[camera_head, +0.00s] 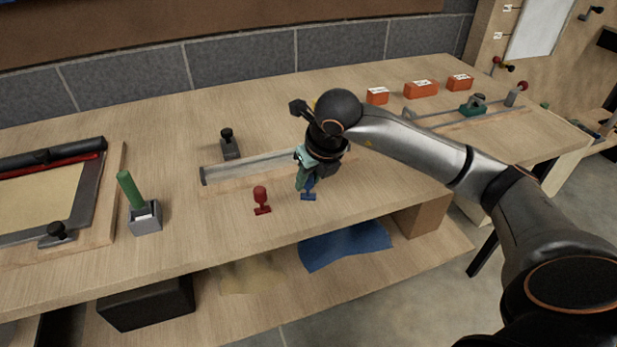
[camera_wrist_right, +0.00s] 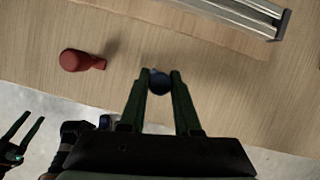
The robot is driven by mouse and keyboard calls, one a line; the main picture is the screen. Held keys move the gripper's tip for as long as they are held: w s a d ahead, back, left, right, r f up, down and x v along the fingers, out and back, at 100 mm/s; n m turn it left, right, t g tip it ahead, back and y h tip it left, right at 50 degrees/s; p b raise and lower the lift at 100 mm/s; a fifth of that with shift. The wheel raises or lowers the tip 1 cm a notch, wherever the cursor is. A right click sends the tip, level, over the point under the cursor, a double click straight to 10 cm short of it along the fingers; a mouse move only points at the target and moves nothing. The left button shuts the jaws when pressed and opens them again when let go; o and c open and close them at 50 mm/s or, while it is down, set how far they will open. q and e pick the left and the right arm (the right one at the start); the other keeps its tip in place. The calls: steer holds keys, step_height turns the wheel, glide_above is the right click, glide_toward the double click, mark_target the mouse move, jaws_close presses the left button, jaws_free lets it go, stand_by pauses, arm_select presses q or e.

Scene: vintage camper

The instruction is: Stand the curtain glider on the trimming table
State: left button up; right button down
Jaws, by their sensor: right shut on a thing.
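My right gripper (camera_head: 305,172) is shut on a small blue glider (camera_head: 308,192) with a flat foot, above the front part of the wooden table (camera_head: 230,245). The glider looks upright, foot down; I cannot tell whether the foot touches the wood. In the right wrist view its round blue top (camera_wrist_right: 159,82) sits between the fingertips. A similar red glider (camera_head: 262,200) stands on the table just left of it and also shows in the wrist view (camera_wrist_right: 80,61). My left gripper (camera_wrist_right: 35,117) shows only in the wrist view, low at the left, fingers apart and empty.
A metal rail (camera_head: 255,166) lies behind the gliders, with a black-knobbed block (camera_head: 229,145) behind it. A green-handled tool in a grey block (camera_head: 145,215) and a framed screen (camera_head: 45,195) stand left. Orange boxes (camera_head: 421,89) are at the back right. Blue cloth (camera_head: 345,245) lies on the lower shelf.

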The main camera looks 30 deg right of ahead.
arm_select(q)
steer(key=shift+a, duration=0.1)
arm_select(e)
steer(key=shift+f, duration=0.1)
steer(key=c, duration=1.1)
jaws_free()
steer(key=shift+f, duration=0.1)
steer(key=o, duration=0.5)
arm_select(q)
steer(key=shift+f, duration=0.2)
arm_select(e)
steer(key=shift+r, duration=0.25)
arm_select(q)
steer(key=shift+s+a+r+p, duration=0.15)
steer(key=shift+a+r+p, duration=0.2)
steer(key=shift+p, duration=0.1)
arm_select(e)
steer(key=shift+v, duration=6)
